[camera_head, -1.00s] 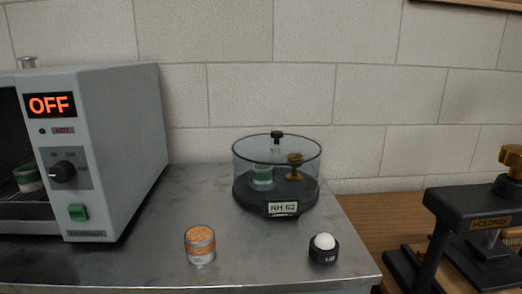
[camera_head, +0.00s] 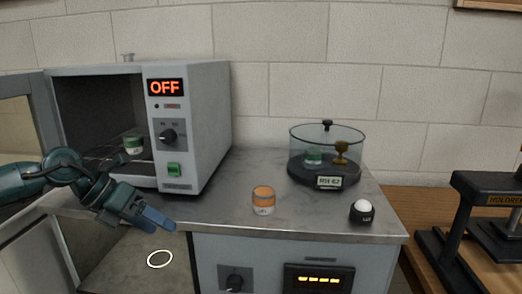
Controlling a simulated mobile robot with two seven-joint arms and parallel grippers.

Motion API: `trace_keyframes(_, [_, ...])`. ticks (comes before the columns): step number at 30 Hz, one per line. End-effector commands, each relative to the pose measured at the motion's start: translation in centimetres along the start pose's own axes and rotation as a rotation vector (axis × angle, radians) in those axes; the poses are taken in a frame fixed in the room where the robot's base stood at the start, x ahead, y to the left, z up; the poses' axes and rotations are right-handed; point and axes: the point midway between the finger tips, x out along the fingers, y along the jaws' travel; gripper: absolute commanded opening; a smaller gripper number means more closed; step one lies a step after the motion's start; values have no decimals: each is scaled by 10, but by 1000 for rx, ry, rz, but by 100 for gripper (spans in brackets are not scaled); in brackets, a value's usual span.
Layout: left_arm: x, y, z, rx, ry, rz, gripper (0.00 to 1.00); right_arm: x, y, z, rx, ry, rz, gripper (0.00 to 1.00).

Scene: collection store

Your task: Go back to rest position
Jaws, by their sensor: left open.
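My left gripper (camera_head: 150,218) comes in from the left, in front of the open oven (camera_head: 208,125). It is open and empty, with its fingertips by the left edge of the grey worktop (camera_head: 300,215). It is apart from the jars. My right gripper is not in view.
A green-and-white jar (camera_head: 133,144) stands inside the oven, whose door (camera_head: 20,125) is open at left. On the worktop are an orange-topped jar (camera_head: 263,200), a glass desiccator (camera_head: 326,155) and a black holder with a white ball (camera_head: 362,211). A black press (camera_head: 480,220) stands at right.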

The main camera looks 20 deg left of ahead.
Motion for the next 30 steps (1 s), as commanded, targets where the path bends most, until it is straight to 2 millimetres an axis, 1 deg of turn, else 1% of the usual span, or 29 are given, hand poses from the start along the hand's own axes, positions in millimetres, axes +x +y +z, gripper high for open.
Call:
trace_keyframes(1, [36, -23, -12, -36, 20, -120, 70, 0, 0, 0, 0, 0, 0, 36])
trace_keyframes(2, [53, -37, -18, -63, 22, -191, 70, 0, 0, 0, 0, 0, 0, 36])
trace_keyframes(3, [75, -57, -26, -112, 24, -287, 70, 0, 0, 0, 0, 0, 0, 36])
trace_keyframes(5, [105, -89, -41, -211, 23, -440, 70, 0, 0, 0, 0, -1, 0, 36])
trace_keyframes(6, [122, -112, -52, -297, 20, -545, 70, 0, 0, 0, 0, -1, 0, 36])
trace_keyframes(8, [140, -140, -65, -446, 9, -686, 70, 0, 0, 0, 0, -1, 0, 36])
trace_keyframes(9, [148, -157, -72, -557, -2, -770, 70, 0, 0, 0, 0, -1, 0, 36])
trace_keyframes(11, [157, -176, -82, -739, -24, -881, 70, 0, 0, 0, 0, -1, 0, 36])
trace_keyframes(12, [161, -185, -87, -870, -40, -944, 70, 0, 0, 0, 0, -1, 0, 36])
trace_keyframes(14, [167, -193, -95, -1078, -67, -1019, 70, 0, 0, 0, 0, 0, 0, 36])
trace_keyframes(15, [170, -194, -100, -1223, -87, -1056, 70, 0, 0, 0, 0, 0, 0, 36])
trace_keyframes(16, [172, -193, -104, -1332, -104, -1078, 70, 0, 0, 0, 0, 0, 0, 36])
trace_keyframes(18, [176, -188, -115, -1565, -141, -1105, 70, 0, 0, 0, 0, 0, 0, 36])
trace_keyframes(21, [181, -177, -132, -1838, -186, -1108, 70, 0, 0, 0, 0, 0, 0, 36])
trace_keyframes(24, [185, -166, -150, -2057, -222, -1089, 70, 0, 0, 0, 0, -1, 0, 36])
trace_keyframes(30, [191, -148, -187, -2411, -284, -1021, 70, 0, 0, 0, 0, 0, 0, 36])
